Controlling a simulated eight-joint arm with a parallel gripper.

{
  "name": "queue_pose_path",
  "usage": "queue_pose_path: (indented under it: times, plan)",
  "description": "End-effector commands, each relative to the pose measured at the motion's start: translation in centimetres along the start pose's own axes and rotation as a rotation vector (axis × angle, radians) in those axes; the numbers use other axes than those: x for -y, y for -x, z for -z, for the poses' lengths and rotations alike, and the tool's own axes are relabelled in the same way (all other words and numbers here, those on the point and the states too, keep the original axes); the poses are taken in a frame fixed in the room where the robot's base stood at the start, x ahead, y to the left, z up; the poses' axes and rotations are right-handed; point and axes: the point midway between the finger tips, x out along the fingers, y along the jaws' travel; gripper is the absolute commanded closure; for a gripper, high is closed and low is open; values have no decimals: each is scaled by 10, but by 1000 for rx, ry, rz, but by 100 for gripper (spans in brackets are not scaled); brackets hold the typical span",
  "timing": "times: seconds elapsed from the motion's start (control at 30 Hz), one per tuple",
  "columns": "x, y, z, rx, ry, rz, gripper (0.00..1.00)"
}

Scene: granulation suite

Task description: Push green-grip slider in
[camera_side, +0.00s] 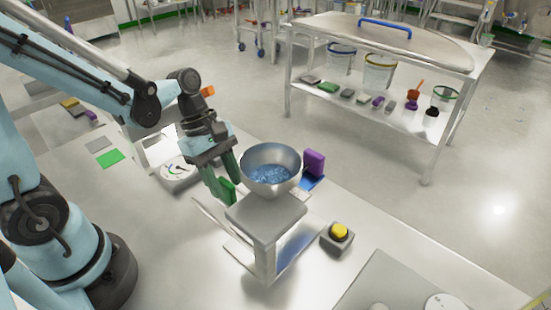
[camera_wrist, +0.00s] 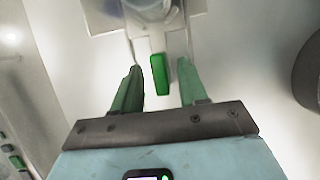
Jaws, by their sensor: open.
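The green-grip slider shows its upright green grip (camera_side: 228,190) at the left side of a small metal stand (camera_side: 265,215), close to the steel bowl. In the wrist view the green grip (camera_wrist: 159,75) is a bright green block between my two fingers. My gripper (camera_wrist: 160,85) has dark green fingers, parted, with visible gaps on both sides of the grip. In the side view my gripper (camera_side: 222,190) points down beside the grip, left of the bowl. Whether a finger touches the grip cannot be told in the side view.
A steel bowl (camera_side: 271,158) with blue granules sits at the top of the stand. A purple grip (camera_side: 313,162) is on its far right. A yellow button on a grey box (camera_side: 337,236) stands right. A round dial (camera_side: 178,172) is behind my gripper.

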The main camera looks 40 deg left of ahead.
Motion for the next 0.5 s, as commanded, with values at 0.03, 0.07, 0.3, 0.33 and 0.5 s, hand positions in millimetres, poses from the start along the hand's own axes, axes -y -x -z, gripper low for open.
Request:
queue_pose_path:
  times: [0.03, 0.07, 0.3, 0.33, 0.5]
  plan:
    - [0, 8, 0, 0, 2, -1, 57]
    - [0, 12, 0, 0, 2, -1, 57]
    - [1, 45, 0, 0, 1, -1, 57]
    - [0, 50, 0, 0, 2, -1, 57]
    - [0, 71, 0, 0, 1, -1, 57]
